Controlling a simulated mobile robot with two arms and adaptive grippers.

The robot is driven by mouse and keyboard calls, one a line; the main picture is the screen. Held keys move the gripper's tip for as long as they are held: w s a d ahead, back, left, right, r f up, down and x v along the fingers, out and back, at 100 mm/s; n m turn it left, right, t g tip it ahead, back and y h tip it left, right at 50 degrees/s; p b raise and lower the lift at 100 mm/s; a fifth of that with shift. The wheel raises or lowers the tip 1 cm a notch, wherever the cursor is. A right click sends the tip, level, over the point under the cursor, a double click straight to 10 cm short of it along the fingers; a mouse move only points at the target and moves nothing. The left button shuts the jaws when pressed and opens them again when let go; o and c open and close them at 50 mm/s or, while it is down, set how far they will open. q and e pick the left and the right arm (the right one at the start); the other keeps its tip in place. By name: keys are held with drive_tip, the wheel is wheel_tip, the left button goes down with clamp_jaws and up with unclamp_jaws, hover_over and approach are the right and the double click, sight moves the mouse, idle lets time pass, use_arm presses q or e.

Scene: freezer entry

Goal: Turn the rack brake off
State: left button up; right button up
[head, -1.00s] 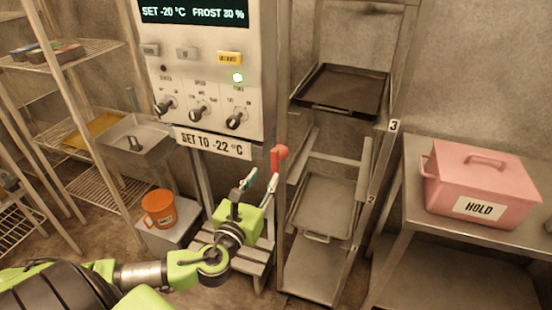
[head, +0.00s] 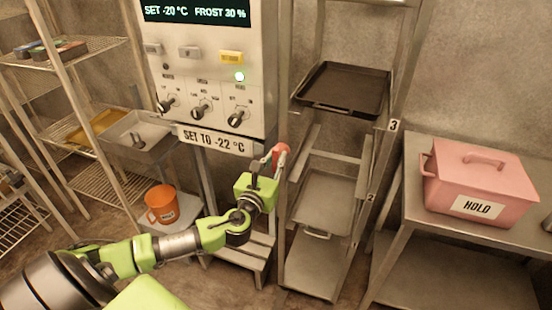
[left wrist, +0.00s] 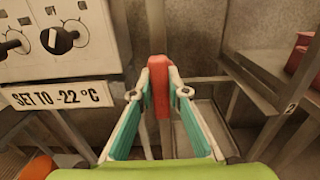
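The rack (head: 372,165) is a tall metal frame with numbered levels. A lever with a red handle (head: 281,152) stands at its left front post, beside the control cabinet. My left gripper (head: 270,158) is at this handle. In the left wrist view, the red handle (left wrist: 159,88) stands upright between the fingertips of my left gripper (left wrist: 159,82). Both tips appear to touch its sides, so the gripper looks shut on it. The lever's lower part is mostly hidden in the head view. My right gripper is not in view.
The control cabinet (head: 205,75) with its sign (head: 213,140) is close on the left. An orange mug (head: 161,204) is below it. The rack holds a dark tray (head: 345,88) and a grey tray (head: 325,200). A pink box (head: 480,178) sits on the right table (head: 412,190).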

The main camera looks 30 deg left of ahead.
use_arm(q)
clamp_jaws()
